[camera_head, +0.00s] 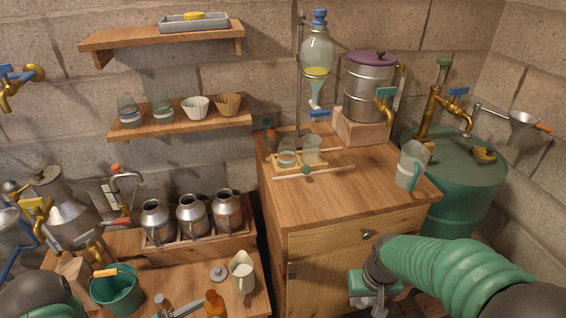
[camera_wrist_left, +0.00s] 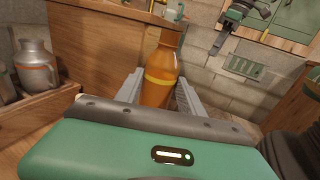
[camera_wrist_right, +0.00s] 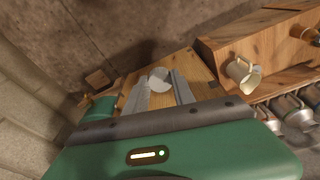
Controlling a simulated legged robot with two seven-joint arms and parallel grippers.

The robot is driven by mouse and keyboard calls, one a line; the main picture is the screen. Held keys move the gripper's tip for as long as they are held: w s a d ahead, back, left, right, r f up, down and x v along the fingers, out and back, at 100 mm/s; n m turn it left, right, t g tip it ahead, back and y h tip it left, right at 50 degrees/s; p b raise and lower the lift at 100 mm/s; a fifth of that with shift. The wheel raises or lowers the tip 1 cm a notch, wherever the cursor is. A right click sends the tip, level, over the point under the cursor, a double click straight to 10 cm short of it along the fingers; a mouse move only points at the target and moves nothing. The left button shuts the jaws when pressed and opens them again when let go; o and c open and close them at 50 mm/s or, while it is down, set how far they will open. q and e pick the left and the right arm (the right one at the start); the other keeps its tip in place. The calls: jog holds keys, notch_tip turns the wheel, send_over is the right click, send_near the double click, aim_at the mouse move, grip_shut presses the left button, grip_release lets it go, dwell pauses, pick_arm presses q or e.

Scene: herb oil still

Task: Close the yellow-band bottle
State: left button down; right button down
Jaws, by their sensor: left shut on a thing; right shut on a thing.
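The amber bottle with a yellow band (camera_wrist_left: 160,80) stands between the fingers of my left gripper (camera_wrist_left: 158,95), which is shut on it. Its amber body also shows low in the head view (camera_head: 214,303), over the low table. Its mouth is too small to judge. My right gripper (camera_head: 372,300) is low in front of the wooden cabinet, to the right of the bottle and apart from it. In the right wrist view it is shut on a round pale grey piece (camera_wrist_right: 160,79), apparently a cap. The head view does not show this piece clearly.
Several metal cans (camera_head: 191,215) stand in a wooden rack behind. A teal bucket (camera_head: 116,290) is to the left. The wooden cabinet (camera_head: 335,255) rises on the right.

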pick_arm(q)
notch_tip(320, 180, up, 16)
jog(key=p, duration=1.6)
jog(key=shift+r, duration=0.15)
jog(key=shift+w, duration=0.15)
jog(key=w+d+f+m+g+h, duration=0.1)
jog(key=d+m+g, duration=0.3)
jog(key=d+g, duration=0.2)
jog(key=d+f+m+g+h, duration=0.1)
jog(key=d+m+g, duration=0.3)
jog(key=d, duration=0.5)
jog(key=shift+w+d+g+h, duration=0.25)
jog(key=shift+w+g+h, duration=0.25)
jog(key=shift+g, duration=0.5)
jog(key=shift+s, duration=0.1)
